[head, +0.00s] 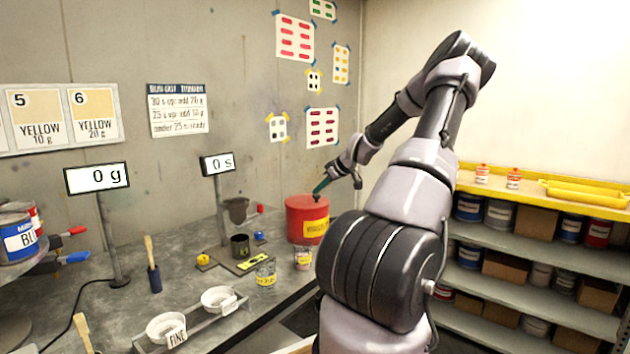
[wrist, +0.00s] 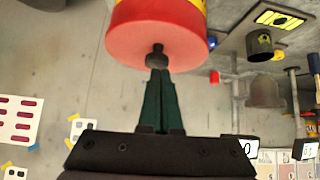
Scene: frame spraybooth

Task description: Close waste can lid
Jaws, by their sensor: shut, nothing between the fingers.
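The red waste can (head: 307,222) with a yellow label stands at the back right end of the grey bench. Its red lid (wrist: 155,38) looks flat on top of the can and has a dark knob (wrist: 157,56) in the wrist view. My gripper (head: 318,193) is just above the lid, its green fingers pointing down at it. In the wrist view the gripper (wrist: 158,72) is shut, with its tips at the knob. Nothing shows between the fingers. Whether the tips touch the knob, I cannot tell.
Small cans (head: 265,273) stand in front of the waste can. A dark cup (head: 240,246) and a hanging funnel-like cup (head: 237,210) are to its left. A shelf (head: 560,204) with several paint cans stands at right. The wall is close behind the bench.

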